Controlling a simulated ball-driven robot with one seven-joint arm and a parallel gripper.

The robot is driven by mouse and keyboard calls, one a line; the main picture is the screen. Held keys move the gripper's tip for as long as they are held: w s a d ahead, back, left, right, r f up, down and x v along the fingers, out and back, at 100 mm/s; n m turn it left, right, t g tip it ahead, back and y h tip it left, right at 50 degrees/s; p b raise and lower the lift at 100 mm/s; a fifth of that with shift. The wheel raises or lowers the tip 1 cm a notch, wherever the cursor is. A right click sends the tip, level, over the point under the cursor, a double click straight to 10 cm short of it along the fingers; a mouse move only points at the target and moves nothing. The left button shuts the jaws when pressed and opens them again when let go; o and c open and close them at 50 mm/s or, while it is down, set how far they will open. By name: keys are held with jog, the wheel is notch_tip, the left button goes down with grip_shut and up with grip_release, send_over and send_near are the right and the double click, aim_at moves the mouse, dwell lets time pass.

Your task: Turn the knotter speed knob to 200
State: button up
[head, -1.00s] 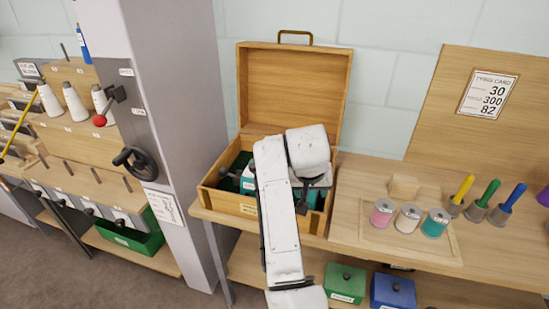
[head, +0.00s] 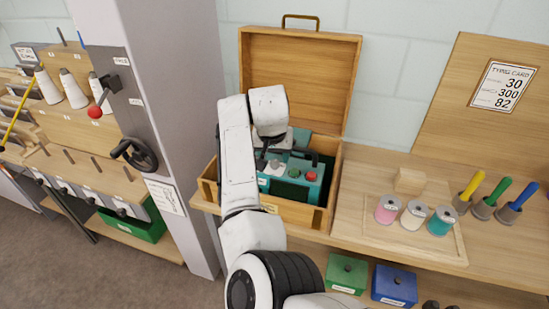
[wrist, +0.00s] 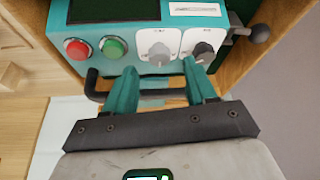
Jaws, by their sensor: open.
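The teal knotter (head: 292,187) sits in the open wooden case. In the wrist view, its panel (wrist: 134,58) carries a pale grey knob (wrist: 158,54) and a dark knob (wrist: 203,53), each on a white dial plate. The dial lettering is too small to read, so I cannot tell which knob sets speed. My gripper (wrist: 160,72) is open and empty. Its teal fingertips lie either side of the grey knob, just short of it; the right fingertip is near the dark knob. In the head view my arm hides the gripper and part of the panel.
A red button (wrist: 77,48) and green button (wrist: 112,47) sit beside the knobs. A black handle bar (wrist: 95,92) crosses near my fingers. The wooden case (head: 326,215) walls enclose the knotter. Spools and coloured-handled tools stand on the right.

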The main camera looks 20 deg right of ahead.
aim_at(275, 165)
jog(key=shift+x, duration=1.45)
grip_shut()
